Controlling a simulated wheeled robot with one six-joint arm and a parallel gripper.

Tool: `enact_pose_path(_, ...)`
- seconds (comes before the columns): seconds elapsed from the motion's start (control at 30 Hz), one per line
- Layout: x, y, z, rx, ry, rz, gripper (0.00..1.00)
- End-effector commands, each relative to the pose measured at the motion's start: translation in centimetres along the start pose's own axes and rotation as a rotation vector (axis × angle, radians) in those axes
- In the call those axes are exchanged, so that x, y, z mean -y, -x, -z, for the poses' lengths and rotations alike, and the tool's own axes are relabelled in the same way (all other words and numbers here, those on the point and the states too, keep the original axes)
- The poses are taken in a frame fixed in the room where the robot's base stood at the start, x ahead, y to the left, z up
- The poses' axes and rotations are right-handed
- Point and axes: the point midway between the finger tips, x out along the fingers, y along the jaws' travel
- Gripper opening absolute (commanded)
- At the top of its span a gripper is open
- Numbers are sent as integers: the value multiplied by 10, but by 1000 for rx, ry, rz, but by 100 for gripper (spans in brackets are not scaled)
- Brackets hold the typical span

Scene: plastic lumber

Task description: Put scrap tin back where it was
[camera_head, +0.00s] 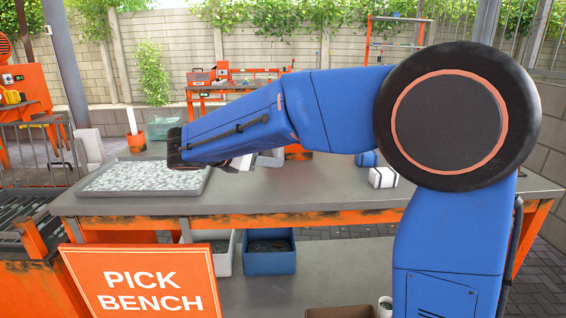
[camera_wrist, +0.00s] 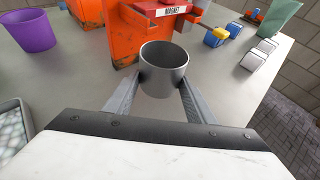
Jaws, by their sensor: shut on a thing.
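The scrap tin (camera_wrist: 163,72) is a plain grey metal cup, upright in the wrist view, with its open rim facing up. My gripper (camera_wrist: 161,92) has one finger on each side of it and is shut on it. In the head view, my gripper (camera_head: 240,163) shows only in part below my blue forearm, over the pick bench (camera_head: 330,195). A grey piece beside it there seems to be the tin (camera_head: 270,158), mostly hidden. I cannot tell whether its base touches the bench.
An orange magnet unit (camera_wrist: 122,35) stands just behind the tin. A purple cup (camera_wrist: 31,32) and a tray of pale flakes (camera_head: 145,178) are to the left. Small white boxes (camera_wrist: 258,56) and a yellow-and-blue block (camera_wrist: 214,38) are to the right. The bench's front right is clear.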

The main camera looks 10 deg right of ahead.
Motion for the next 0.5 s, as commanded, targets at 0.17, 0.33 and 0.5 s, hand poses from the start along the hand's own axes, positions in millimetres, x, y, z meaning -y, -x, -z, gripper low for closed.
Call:
enact_pose_path(0.17,1,-37,-16,0,-3,4,26)
enact_pose_path(0.33,1,-63,-27,1,-2,3,26)
enact_pose_path(0.5,0,-74,-31,0,-1,0,26)
